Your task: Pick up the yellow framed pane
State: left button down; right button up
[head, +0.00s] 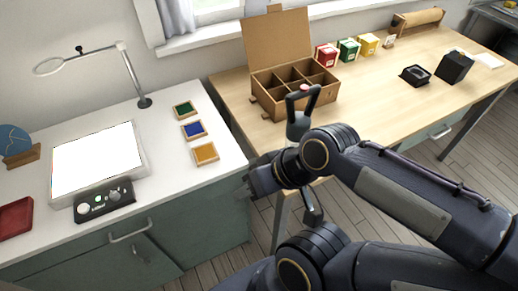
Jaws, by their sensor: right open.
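The yellow framed pane (206,154) lies flat on the white counter near its right edge. It is an orange-yellow square in a light wooden frame. The blue framed pane (194,129) and the green framed pane (184,109) lie behind it in a row. My right gripper (247,187) is open, beside the counter's right edge, to the right of and nearer than the yellow pane, apart from it. Its fingers are small and partly hidden by the wrist. My left gripper is not in view.
A lit white panel (97,158) with a control box (104,201) and a magnifier lamp (133,72) stand left of the panes. A red tray (15,217) lies far left. A divided cardboard box (295,84) stands on the wooden table (375,112) at right.

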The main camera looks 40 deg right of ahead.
aim_at(206, 153)
jog(key=z, duration=0.8)
